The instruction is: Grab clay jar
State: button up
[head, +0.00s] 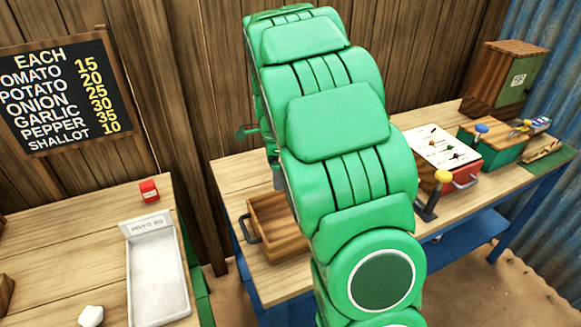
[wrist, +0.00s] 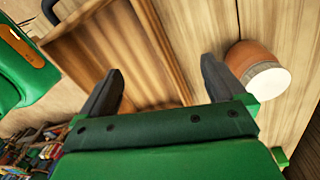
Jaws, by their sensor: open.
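A clay jar (wrist: 241,58), orange-brown with a pale round end, shows in the wrist view on the wooden table at the right. My gripper (wrist: 161,68) is open, its two dark fingers wide apart with nothing held between them. The jar is just right of the right finger, outside the gap; that finger overlaps its left edge in the picture. I cannot tell if they touch. In the head view the jar is not visible, and my green arm hides most of the gripper.
A wooden box (head: 253,213) with a dark handle stands on the table left of my arm. A red-sided box (head: 467,169), green-sided box (head: 503,151) and wooden cabinet (head: 492,80) are at right. A white tray (head: 158,278) and red block (head: 149,190) occupy the left table.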

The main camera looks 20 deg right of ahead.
jog(key=w+d+r+m+t+y, duration=0.3)
jog(key=d+r+m+t+y, duration=0.1)
jog(key=d+t, duration=0.25)
jog(key=w+d+r+m+t+y, duration=0.3)
jog(key=w+d+r+t+y, duration=0.15)
jog(key=d, duration=0.25)
notch_tip(320, 180, down, 12)
jog(key=shift+w+d+x, duration=0.1)
jog(key=shift+d+x, duration=0.05)
jog(key=shift+x, duration=1)
jog(key=shift+w+d+x, duration=0.1)
jog(key=shift+x, duration=1)
jog(key=shift+w+d+x, duration=0.1)
jog(key=shift+d+x, duration=0.05)
jog(key=shift+x, duration=1)
jog(key=shift+f+t, duration=0.2)
jog(key=shift+t, duration=0.1)
jog(key=c, duration=1.6)
